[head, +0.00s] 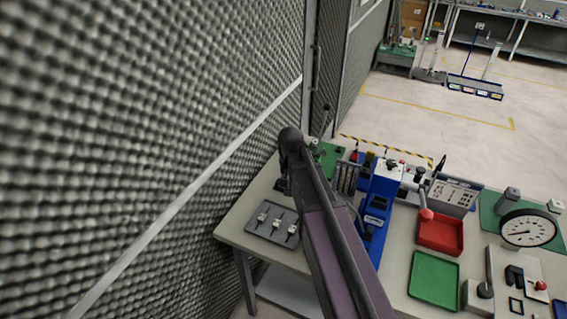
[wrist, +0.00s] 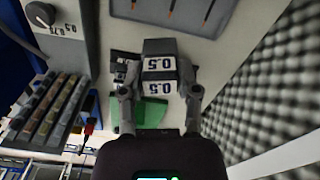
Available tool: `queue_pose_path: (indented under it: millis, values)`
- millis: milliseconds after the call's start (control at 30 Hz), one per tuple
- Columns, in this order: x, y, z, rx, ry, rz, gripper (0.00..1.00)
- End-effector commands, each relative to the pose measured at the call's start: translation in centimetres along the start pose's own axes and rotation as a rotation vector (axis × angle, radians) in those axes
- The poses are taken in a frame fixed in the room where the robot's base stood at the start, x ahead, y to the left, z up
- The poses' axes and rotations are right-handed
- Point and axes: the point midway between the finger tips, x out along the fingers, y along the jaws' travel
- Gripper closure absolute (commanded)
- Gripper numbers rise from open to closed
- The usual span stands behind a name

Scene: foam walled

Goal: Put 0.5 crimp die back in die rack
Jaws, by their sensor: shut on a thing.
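In the wrist view my gripper (wrist: 158,72) is shut on the 0.5 crimp die (wrist: 160,48), a dark grey block with white 0.5 labels on two faces. One finger is on each side of it. In the head view my arm hides most of the gripper and I cannot make out the die. I cannot clearly identify the die rack. A grey block with a black knob and the marks 0.75 and 0.5 (wrist: 62,27) is at the upper left of the wrist view. A small dark fitting (wrist: 122,58) shows beside the left finger.
A grey tray (head: 256,235) with small pale pieces lies at the table's left end, near the foam wall (head: 130,130). A slotted grey holder (head: 347,178) and a blue press (head: 385,190) stand right of the gripper. Red (head: 440,248) and green (head: 434,296) trays lie farther right.

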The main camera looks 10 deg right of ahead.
Motion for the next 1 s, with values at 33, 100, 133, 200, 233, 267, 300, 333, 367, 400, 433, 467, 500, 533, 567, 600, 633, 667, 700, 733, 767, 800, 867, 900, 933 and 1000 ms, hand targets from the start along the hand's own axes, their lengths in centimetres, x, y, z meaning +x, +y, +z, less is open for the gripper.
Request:
queue_pose_path:
  millis: [33,100,133,200,233,267,300,333,367,400,433,467,500,533,567,600,633,667,700,733,767,800,867,900,933,1000]
  values:
    - [0.3,-0.3,-1.0,0.011,0.000,0.000,1.00]
    - [0.6,-0.7,-2.2,0.032,0.000,0.000,1.00]
    - [0.7,-0.9,-2.7,0.042,0.000,0.000,1.00]
    - [1.1,-1.3,-4.2,0.070,0.000,-0.001,1.00]
    - [1.2,-1.5,-4.8,0.082,0.000,-0.001,1.00]
    - [1.4,-1.7,-5.5,0.096,0.000,-0.001,1.00]
    - [1.6,-2.0,-6.4,0.114,0.000,-0.001,1.00]
    - [1.7,-2.2,-7.1,0.128,0.000,-0.001,1.00]
    - [1.9,-2.4,-7.8,0.142,0.000,-0.001,1.00]
    - [2.1,-2.7,-8.6,0.160,0.000,-0.001,1.00]
    - [2.2,-2.9,-9.3,0.173,0.000,-0.001,1.00]
    - [2.4,-3.0,-9.9,0.186,0.000,-0.001,1.00]
    - [2.5,-3.3,-10.7,0.203,0.000,-0.001,1.00]
    - [2.6,-3.4,-11.2,0.214,0.000,-0.001,1.00]
    - [2.7,-3.6,-11.7,0.225,0.000,-0.001,1.00]
    - [2.8,-3.7,-12.3,0.238,0.000,-0.001,1.00]
    - [2.9,-3.9,-12.6,0.247,0.000,-0.001,1.00]
    - [3.0,-4.0,-13.0,0.255,0.000,-0.002,1.00]
    - [3.0,-4.0,-13.3,0.264,0.000,-0.002,1.00]
    - [3.1,-4.1,-13.6,0.270,0.000,-0.002,1.00]
    - [3.1,-4.2,-13.8,0.274,0.000,-0.002,1.00]
    - [3.1,-4.2,-13.9,0.279,0.000,-0.002,1.00]
    - [3.2,-4.3,-14.1,0.284,0.000,-0.002,1.00]
    - [3.2,-4.3,-14.1,0.286,0.000,-0.002,1.00]
    - [3.2,-4.3,-14.1,0.287,0.000,-0.002,1.00]
    - [3.1,-4.3,-14.1,0.287,0.000,-0.002,1.00]
